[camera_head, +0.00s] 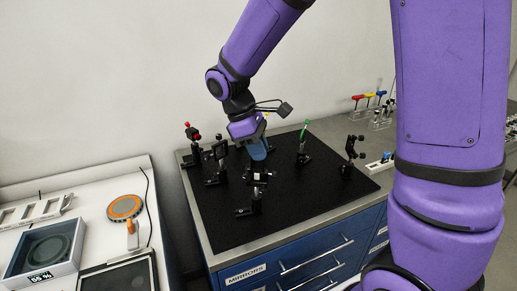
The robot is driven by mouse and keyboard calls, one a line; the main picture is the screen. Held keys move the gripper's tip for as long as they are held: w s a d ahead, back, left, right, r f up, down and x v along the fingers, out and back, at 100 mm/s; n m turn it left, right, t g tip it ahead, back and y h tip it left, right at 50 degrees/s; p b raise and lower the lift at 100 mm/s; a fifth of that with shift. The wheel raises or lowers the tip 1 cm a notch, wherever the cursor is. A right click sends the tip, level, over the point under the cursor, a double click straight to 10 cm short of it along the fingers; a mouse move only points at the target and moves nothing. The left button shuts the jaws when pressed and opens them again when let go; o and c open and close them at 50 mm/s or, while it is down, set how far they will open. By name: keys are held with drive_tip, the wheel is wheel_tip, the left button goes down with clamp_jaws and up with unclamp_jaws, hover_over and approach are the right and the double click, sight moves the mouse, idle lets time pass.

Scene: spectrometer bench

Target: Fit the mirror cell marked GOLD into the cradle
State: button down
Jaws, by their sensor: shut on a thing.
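My gripper (254,138) is over the middle of the black breadboard (310,195), pointing down. It is shut on a small blue-grey round piece (258,151), which looks like a mirror cell. No GOLD mark can be read on it at this size. Just below it stands a dark mount with a pale top (260,177), possibly the cradle. I cannot tell whether the held piece touches this mount or is apart from it. The fingertips are small and partly hidden by the gripper body.
Black optic mounts stand close around: one with a red part (193,142), one at left (219,160), one with a green top (304,140), one at right (351,154) and one in front (248,206). The breadboard's front right is clear. A white bench (100,183) is at left.

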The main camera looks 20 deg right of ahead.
drive_tip(key=shift+f, duration=1.7)
idle(1.1)
drive_tip(key=shift+r, duration=0.2)
drive_tip(key=shift+r, duration=1.5)
drive_tip(key=shift+f, duration=1.65)
idle(1.3)
drive_tip(key=shift+r, duration=0.2)
